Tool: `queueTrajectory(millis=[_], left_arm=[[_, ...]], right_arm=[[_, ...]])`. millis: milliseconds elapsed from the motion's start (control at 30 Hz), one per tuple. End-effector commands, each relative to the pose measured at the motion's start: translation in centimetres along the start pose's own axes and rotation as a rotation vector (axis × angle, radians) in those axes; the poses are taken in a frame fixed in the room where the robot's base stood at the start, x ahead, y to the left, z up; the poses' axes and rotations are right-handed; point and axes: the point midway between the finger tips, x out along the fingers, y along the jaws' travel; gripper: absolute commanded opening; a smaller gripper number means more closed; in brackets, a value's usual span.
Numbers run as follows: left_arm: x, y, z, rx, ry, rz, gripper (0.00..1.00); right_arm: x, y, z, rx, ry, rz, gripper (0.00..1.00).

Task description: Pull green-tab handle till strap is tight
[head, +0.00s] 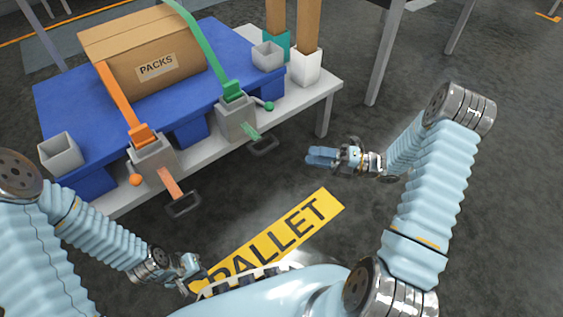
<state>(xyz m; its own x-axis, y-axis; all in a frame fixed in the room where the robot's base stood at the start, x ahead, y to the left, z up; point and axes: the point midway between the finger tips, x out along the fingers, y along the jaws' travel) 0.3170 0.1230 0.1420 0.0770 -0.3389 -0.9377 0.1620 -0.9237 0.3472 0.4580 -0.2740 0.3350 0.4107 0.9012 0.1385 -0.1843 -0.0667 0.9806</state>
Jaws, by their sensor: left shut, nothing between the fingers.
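The green strap (203,50) runs over the cardboard box down into a grey buckle block (238,122) at the table's front edge. A short green tab (251,132) hangs from that block and ends in a dark loop handle (264,147). My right gripper (312,156) is to the right of this handle, apart from it, with its fingers pointing left; its finger gap is unclear. My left gripper (194,284) is low in the view beside the yellow floor sign, shut and empty, partly hidden by my own body.
An orange strap (116,94) with its own grey block (154,162), tab and dark handle (183,205) is to the left. The box (140,45) marked PACKS sits on a blue pallet (70,85). Grey cups stand at the pallet's ends.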

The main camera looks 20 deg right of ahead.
Motion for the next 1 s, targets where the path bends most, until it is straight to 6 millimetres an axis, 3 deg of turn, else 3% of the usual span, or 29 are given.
queueTrajectory(millis=[600, 800, 1000], left_arm=[[1.6, -0.6, -0.1, -0.001, 0.006, 0.000, 0.00], [1.7, -0.6, -0.1, -0.001, 0.007, 0.000, 0.00], [1.7, -0.6, -0.1, -0.001, 0.007, 0.000, 0.00]], right_arm=[[11.9, 0.1, -0.1, 0.000, 0.003, 0.001, 0.39], [13.3, 0.1, -0.1, 0.000, 0.001, 0.000, 0.39], [13.4, 0.2, 0.0, 0.001, 0.001, 0.000, 0.39]])
